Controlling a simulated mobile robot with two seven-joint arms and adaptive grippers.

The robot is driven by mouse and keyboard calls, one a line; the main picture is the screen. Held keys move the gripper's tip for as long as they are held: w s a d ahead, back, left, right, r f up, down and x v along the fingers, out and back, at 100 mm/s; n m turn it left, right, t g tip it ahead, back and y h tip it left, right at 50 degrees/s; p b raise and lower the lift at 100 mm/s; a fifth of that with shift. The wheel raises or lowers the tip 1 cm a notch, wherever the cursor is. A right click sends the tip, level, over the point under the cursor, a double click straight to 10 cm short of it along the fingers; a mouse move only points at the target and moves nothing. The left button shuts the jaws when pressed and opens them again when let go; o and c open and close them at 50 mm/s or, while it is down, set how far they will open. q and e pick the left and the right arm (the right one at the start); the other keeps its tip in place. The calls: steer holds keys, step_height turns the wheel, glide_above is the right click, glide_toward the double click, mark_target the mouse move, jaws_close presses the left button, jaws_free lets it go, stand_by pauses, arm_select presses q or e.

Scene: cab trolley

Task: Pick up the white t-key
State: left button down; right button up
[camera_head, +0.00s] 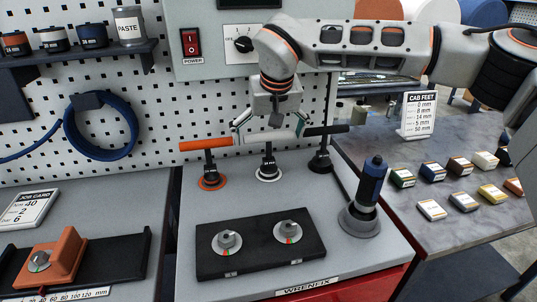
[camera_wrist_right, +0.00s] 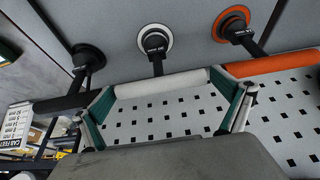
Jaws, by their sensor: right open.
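The white t-key (camera_head: 267,138) stands upright in a white-ringed socket on the grey trolley top, between the orange t-key (camera_head: 206,144) and the black t-key (camera_head: 326,131). My right gripper (camera_head: 268,127) is open at its white crossbar, coming from above and behind. In the right wrist view the white crossbar (camera_wrist_right: 160,82) lies across the gap between the two green-padded fingertips, one near each end. I cannot tell whether the fingers touch it. The orange crossbar (camera_wrist_right: 272,64) and black crossbar (camera_wrist_right: 64,103) lie just outside the fingers. My left gripper is not in view.
A black block with two knobs (camera_head: 262,260) lies in front of the keys. A blue-handled tool (camera_head: 370,183) stands at the front right. A perforated white panel (camera_head: 215,95) rises behind. The side table (camera_head: 400,150) at right holds a sign and several small coloured blocks.

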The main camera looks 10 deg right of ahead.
steer(key=shift+r, duration=0.1)
steer(key=c, duration=1.5)
